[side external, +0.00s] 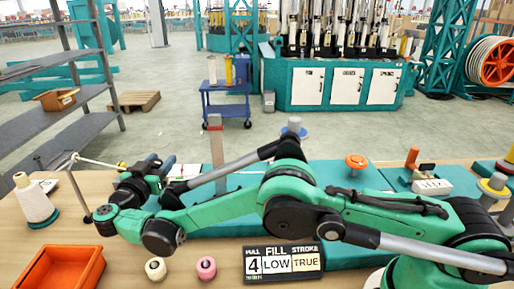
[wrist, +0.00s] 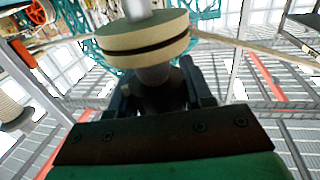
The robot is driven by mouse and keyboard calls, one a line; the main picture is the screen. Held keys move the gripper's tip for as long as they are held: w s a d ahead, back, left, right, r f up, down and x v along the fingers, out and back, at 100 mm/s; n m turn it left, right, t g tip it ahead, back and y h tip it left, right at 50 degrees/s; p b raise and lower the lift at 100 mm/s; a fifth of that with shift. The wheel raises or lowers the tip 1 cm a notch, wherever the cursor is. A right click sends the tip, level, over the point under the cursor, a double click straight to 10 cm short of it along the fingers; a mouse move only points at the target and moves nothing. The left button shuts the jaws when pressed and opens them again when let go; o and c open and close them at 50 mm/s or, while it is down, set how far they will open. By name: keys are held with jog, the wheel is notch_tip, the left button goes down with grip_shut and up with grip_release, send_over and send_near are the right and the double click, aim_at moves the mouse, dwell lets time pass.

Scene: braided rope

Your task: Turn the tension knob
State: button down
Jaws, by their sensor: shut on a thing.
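My gripper (side external: 150,180) is at the left of the bench in the side external view, where its dark fingers hide most of what lies between them. In the wrist view my gripper (wrist: 160,84) is shut on a grey post (wrist: 154,75). A cream wheel with a dark groove (wrist: 145,40) sits on this post just beyond the fingers. A pale rope (wrist: 250,46) runs right from the wheel. The rope (side external: 97,161) also shows left of my gripper in the side view. An orange round knob (side external: 356,161) stands apart on the teal bench; I cannot tell which part is the tension knob.
A white thread cone (side external: 36,204), an orange tray (side external: 58,272), a cream spool (side external: 155,268) and a pink spool (side external: 206,267) stand in front. An upright metal post (side external: 216,152) rises behind my arm. A thin stand (side external: 76,190) is left.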

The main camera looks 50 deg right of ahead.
jog(key=shift+g, duration=0.3)
jog(key=shift+c, duration=1.9)
grip_release()
jog(key=shift+v, duration=2.85)
